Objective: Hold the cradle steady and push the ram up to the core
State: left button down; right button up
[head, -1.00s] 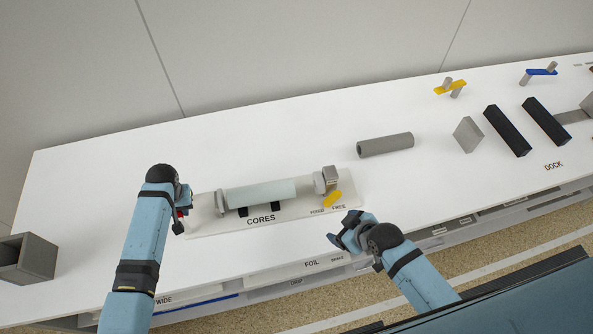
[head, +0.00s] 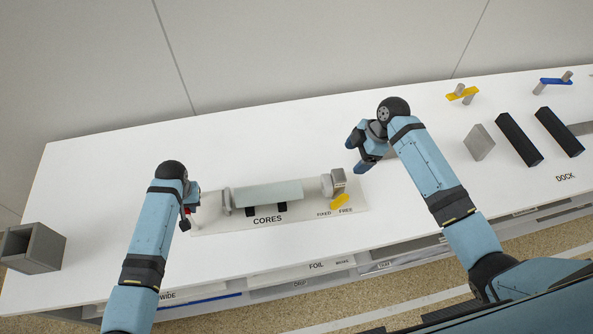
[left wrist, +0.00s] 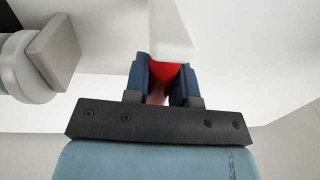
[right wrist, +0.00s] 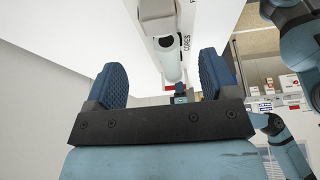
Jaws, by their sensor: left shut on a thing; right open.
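The cradle (head: 220,226) is a pale plate marked CORES at the table's middle. A pale blue-grey cylindrical core (head: 268,194) lies on its black supports, beside a grey end piece (head: 227,201) on the left. At the right end stands a grey block that looks like the ram (head: 334,184), near a yellow lever (head: 341,202) by the FIXED and FREE labels. My left gripper (head: 191,210) is shut on a red part at the cradle's left end; the red (left wrist: 160,78) shows between its fingers in the left wrist view. My right gripper (head: 360,153) is open and empty, beyond the ram's right side.
A grey open box (head: 33,248) stands at the far left. A grey slab (head: 479,142) and two black bars (head: 519,139) lie to the right, with yellow (head: 462,94) and blue (head: 556,81) levers behind. The table behind the cradle is clear.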

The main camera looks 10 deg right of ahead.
aim_at(340, 175)
jog(key=x, duration=1)
jog(key=shift+f, duration=0.15)
jog(key=c, duration=1.3)
jog(key=a, duration=0.8)
jog(key=shift+w+a, duration=0.15)
jog(key=shift+a, duration=0.05)
jog(key=o, duration=1.3)
jog(key=shift+a, duration=0.1)
